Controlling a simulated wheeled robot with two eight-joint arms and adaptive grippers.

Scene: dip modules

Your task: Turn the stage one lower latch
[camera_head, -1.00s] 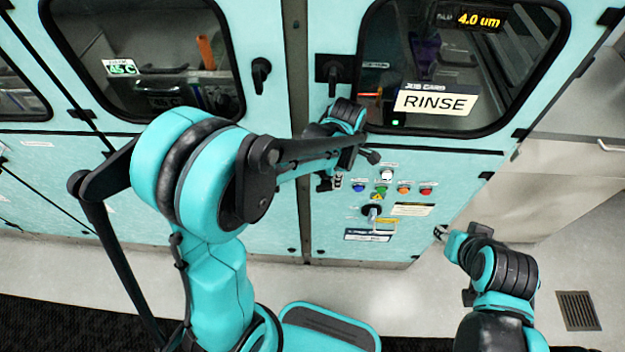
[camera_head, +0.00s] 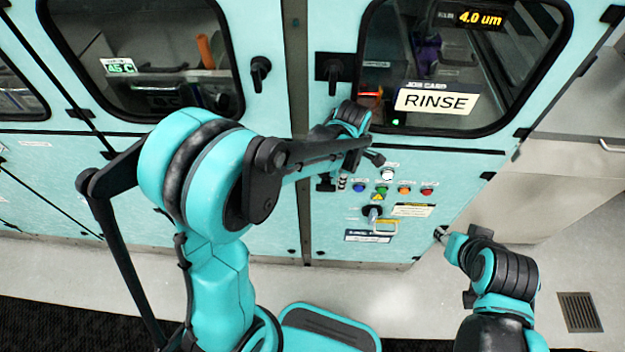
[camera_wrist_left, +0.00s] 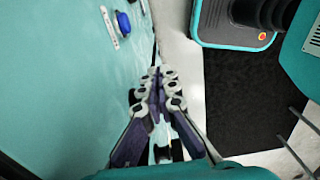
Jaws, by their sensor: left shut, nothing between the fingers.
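A dark latch (camera_head: 326,183) shows low on the panel by the seam between the cabinet doors, partly covered by my left arm. I cannot read a stage label on it. My left gripper (camera_head: 342,184) is just right of that latch, close to the panel, mostly hidden behind its own wrist. In the left wrist view my left gripper (camera_wrist_left: 155,75) is shut and empty, its fingertips together beside the teal panel. A dark part shows behind the fingers there; I cannot tell whether they touch it. My right gripper (camera_head: 440,233) hangs low at the right, away from the latches.
Black latches sit higher on the left door (camera_head: 260,72) and the right door (camera_head: 335,72). Coloured buttons (camera_head: 381,190) and a switch (camera_head: 373,211) lie right of my left gripper. A RINSE card (camera_head: 436,102) is on the right window. Floor below is clear.

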